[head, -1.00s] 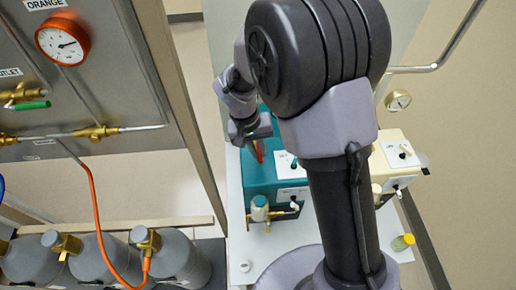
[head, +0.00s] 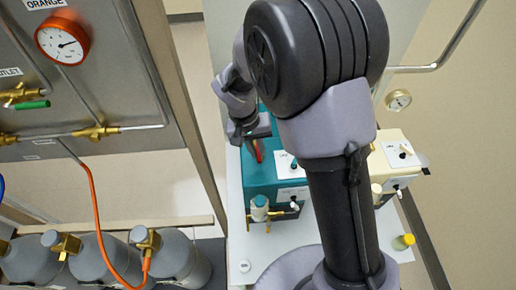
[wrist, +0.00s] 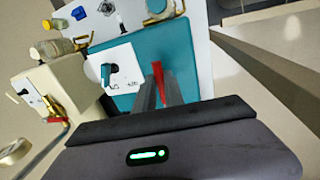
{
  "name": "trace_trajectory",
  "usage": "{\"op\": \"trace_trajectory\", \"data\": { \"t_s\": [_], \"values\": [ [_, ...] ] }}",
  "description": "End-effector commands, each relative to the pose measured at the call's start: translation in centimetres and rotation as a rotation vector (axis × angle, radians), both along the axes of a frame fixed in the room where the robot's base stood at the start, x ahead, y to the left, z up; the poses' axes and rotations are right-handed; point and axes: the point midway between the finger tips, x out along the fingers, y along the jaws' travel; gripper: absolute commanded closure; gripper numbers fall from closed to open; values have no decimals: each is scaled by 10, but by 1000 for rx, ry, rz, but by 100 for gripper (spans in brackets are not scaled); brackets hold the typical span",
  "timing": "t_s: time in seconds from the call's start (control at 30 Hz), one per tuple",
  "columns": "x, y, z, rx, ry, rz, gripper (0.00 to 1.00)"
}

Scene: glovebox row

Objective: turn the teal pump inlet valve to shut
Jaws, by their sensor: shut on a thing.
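The teal pump (head: 262,190) stands on a white bench left of my arm in the head view; its teal top (wrist: 188,62) fills the middle of the wrist view. A red lever handle (wrist: 158,76) rises at the top of this pump, and the same red handle (head: 259,152) shows in the head view. My gripper (wrist: 160,92) is shut on the red handle, with a finger on each side and the red end showing beyond them. In the head view my gripper (head: 252,140) is just above the pump's top, partly hidden by the wrist. The valve body under the handle is hidden.
A cream pump (head: 402,158) stands to the right, with its own red lever (wrist: 57,136). A grey panel (head: 95,80) with an orange gauge and several grey cylinders (head: 95,262) are at left. A yellow-capped vial (head: 403,242) stands on the bench (head: 300,228).

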Motion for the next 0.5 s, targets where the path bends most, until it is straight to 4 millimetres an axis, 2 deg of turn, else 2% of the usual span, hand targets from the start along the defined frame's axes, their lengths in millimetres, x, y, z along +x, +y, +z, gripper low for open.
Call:
{"op": "trace_trajectory", "data": {
  "t_s": [0.17, 0.5],
  "values": [
    [2, 7, 0, 1, -1, -99, 100],
    [9, 26, 0, 1, -1, -404, 100]
  ]
}}
